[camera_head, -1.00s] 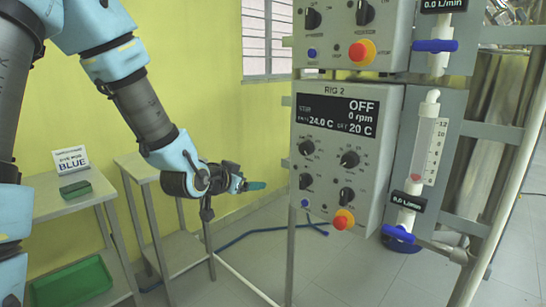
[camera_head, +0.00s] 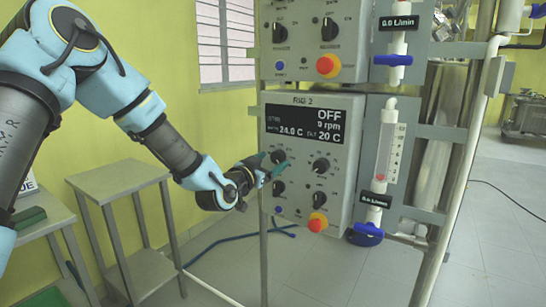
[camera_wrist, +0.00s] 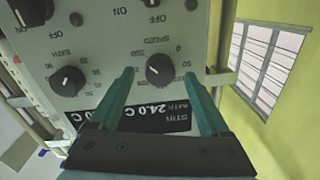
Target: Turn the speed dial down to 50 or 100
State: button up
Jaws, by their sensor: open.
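The rig 2 control box (camera_head: 350,125) faces me, with its display (camera_head: 304,123) reading OFF, 0 rpm, 24.0 C and 20 C. The speed dial (camera_head: 278,156) is the black knob at the upper left below the display. In the wrist view, which is upside down, the speed dial (camera_wrist: 160,69) sits between my fingertips, with its small printed scale only partly legible. My gripper (camera_head: 268,166) has its green fingers spread at the left of the panel. In the wrist view my gripper (camera_wrist: 160,76) is open around the dial; contact cannot be told.
The bath dial (camera_wrist: 68,81) is beside the speed dial. Lower knobs and a red stop button (camera_head: 317,222) are below on the box. Another control box (camera_head: 350,45) hangs above. A flow tube (camera_head: 390,150) stands at the right, small tables (camera_head: 118,178) at the left.

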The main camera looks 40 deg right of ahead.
jog(key=shift+w+d, duration=0.2)
jog(key=shift+d, duration=0.5)
grip_shut()
